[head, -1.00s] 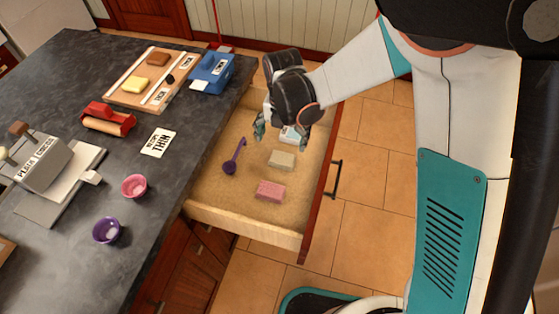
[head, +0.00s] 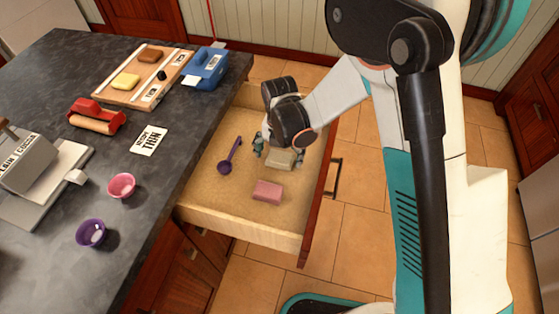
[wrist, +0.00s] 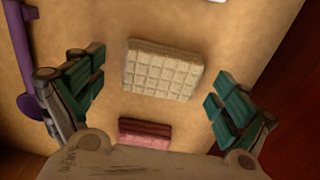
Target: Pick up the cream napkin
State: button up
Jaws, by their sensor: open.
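The cream napkin (head: 281,158) is a small, quilted, folded block lying in the open drawer. In the wrist view the cream napkin (wrist: 163,69) lies flat between and slightly beyond my fingertips, not touched by them. My gripper (head: 279,155) is inside the drawer space above the napkin, partly covering it in the head view. In the wrist view my gripper (wrist: 154,88) is open and empty, with a teal-padded finger on each side of the napkin. The exact height above it cannot be told.
A purple scoop (head: 230,156) lies left of my gripper. The drawer's (head: 240,227) walls surround them. The dark counter (head: 165,185) holds a red roller, cups and boards.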

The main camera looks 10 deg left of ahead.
aim_at(280, 157)
jog(key=c, duration=1.1)
jog(key=shift+o, duration=0.2)
jog(key=shift+r, duration=0.1)
notch_tip(280, 157, up, 20)
jog(key=p, duration=0.7)
jog(key=shift+d, duration=0.1)
